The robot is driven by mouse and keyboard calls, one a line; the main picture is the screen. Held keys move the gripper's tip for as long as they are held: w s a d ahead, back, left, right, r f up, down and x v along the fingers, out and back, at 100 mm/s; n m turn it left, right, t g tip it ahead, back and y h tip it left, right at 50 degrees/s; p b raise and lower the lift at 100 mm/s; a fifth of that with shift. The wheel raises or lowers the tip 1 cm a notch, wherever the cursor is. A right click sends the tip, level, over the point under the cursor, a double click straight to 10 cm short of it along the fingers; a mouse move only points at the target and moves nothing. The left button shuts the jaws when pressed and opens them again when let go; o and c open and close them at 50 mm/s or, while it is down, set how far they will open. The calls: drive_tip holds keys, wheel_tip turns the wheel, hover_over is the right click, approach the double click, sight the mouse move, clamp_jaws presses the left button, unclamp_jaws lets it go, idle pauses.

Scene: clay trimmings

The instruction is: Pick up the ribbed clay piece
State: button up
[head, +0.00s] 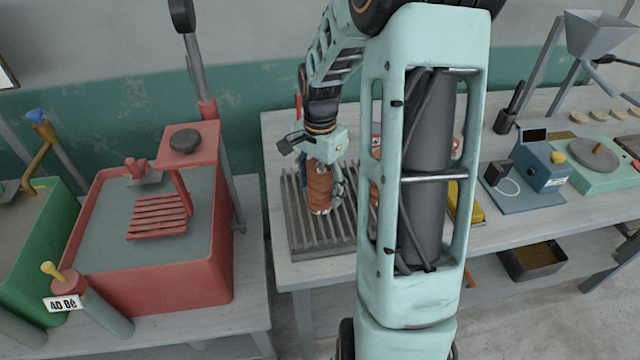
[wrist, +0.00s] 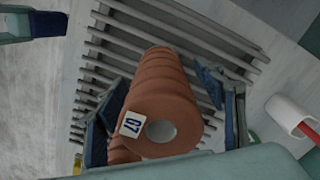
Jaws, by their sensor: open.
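The ribbed clay piece (head: 318,184) is a reddish-brown ringed cylinder on a grey slatted rack (head: 293,240). In the wrist view the ribbed clay piece (wrist: 160,95) shows its round end with a pale central hole and a small white number tag. My gripper (head: 324,190) is over the rack at the clay piece. In the wrist view my gripper (wrist: 163,88) is open, with one dark blue finger on each side of the piece. The right finger stands a little apart from it; the left one is very close, and I cannot tell whether it touches.
A red basin (head: 220,250) stands to the left on a lower table. On the bench to the right are a yellow object (head: 476,208), a blue device (head: 545,168) and a pale green scale-like device (head: 590,180). A white cup-like thing (wrist: 285,112) lies right of the rack.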

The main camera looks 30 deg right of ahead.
drive_tip(key=shift+f, duration=1.2)
drive_tip(key=shift+w, duration=0.1)
clamp_jaws()
